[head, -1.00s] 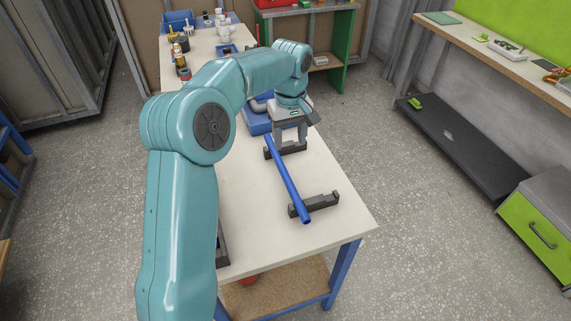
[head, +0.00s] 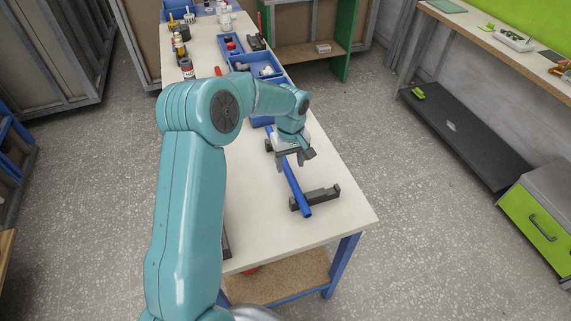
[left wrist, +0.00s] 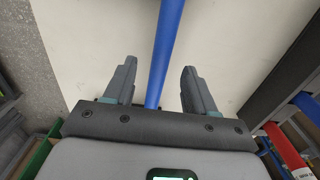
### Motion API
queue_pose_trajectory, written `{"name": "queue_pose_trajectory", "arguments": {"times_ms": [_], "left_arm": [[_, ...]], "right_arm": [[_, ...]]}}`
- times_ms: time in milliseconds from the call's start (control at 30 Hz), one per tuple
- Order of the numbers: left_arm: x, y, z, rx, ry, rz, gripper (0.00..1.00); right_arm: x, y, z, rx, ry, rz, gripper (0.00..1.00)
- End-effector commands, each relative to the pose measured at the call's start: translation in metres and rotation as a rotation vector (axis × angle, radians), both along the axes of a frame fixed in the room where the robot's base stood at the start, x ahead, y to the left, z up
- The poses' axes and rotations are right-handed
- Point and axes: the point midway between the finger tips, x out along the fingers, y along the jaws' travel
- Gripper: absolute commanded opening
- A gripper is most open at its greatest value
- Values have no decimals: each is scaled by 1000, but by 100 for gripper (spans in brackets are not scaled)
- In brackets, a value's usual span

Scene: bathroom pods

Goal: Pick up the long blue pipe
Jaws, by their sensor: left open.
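The long blue pipe (head: 296,187) lies across dark holders on the table. Its near end rests on the near holder (head: 320,198); the far part is hidden behind my left gripper. My left gripper (head: 296,160) is over the pipe's middle to far part, jaws pointing down. In the left wrist view the pipe (left wrist: 163,50) runs between the two open fingers (left wrist: 154,82), with a gap on each side. No contact shows. My right gripper is not in view.
The white tabletop (head: 262,220) is clear around the pipe's near end. Blue bins (head: 240,62) and several bottles stand farther back. A grey shelf (head: 465,140) and a green-fronted drawer (head: 535,222) stand to the right.

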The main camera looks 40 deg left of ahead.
Motion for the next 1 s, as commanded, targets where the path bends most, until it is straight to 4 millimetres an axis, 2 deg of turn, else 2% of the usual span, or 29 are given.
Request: {"name": "queue_pose_trajectory", "arguments": {"times_ms": [67,200,467,500,667,1000], "left_arm": [[-2,2,-11,-3,6,2,56],[-1,3,-31,-1,3,0,56],[0,3,-38,-1,0,0,56],[0,3,-38,-1,0,0,52],[0,3,-38,-1,0,0,0],[0,3,-36,0,0,0,0]], "right_arm": [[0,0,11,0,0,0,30],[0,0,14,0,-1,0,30],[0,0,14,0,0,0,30],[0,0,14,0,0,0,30],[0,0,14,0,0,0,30],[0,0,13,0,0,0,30]]}}
